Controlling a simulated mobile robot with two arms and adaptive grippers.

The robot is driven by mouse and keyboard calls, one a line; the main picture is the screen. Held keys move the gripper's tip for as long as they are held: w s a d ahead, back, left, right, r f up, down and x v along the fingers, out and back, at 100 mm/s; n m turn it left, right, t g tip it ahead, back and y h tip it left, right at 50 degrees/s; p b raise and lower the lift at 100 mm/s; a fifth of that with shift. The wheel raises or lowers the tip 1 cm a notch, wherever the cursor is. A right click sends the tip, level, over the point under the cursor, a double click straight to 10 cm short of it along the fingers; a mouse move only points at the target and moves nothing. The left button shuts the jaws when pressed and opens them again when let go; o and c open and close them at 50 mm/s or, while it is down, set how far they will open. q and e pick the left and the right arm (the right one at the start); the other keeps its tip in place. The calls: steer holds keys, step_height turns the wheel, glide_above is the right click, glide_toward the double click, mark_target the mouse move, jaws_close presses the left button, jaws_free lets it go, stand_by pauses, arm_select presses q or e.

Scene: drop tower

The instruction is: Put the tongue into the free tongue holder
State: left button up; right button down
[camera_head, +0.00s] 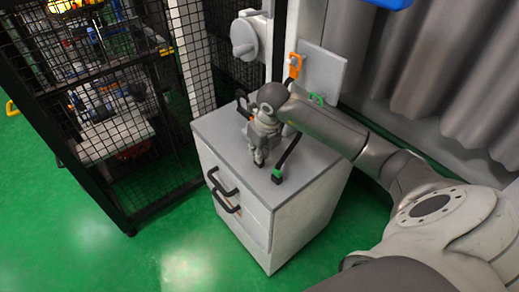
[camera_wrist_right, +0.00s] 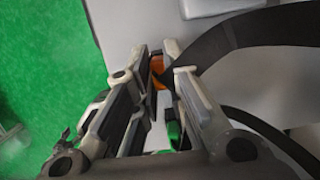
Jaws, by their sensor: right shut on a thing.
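My right gripper (camera_head: 260,162) is low over the grey top of the white cabinet. In the wrist view the right gripper (camera_wrist_right: 157,58) is shut on a small orange piece with a black strap, seemingly the tongue (camera_wrist_right: 157,72); the fingers partly hide it. The strap (camera_wrist_right: 245,35) runs off to the upper right. A black strap with a green end (camera_head: 277,175) stands just right of the gripper in the head view. An orange piece (camera_head: 295,60) is at the grey panel behind. I cannot tell which holder is free. My left gripper is not in view.
The white cabinet (camera_head: 270,235) has black handles (camera_head: 226,195) on its front. A green piece (camera_head: 316,98) shows behind my right arm. A black mesh fence (camera_head: 110,130) stands at the left and a grey curtain (camera_head: 440,80) at the right. Green floor lies in front.

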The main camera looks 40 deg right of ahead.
steer(key=shift+f, duration=0.3)
stand_by(0.4)
steer(key=c, duration=1.4)
jaws_free()
steer(key=shift+r, duration=0.1)
steer(key=v, duration=1.2)
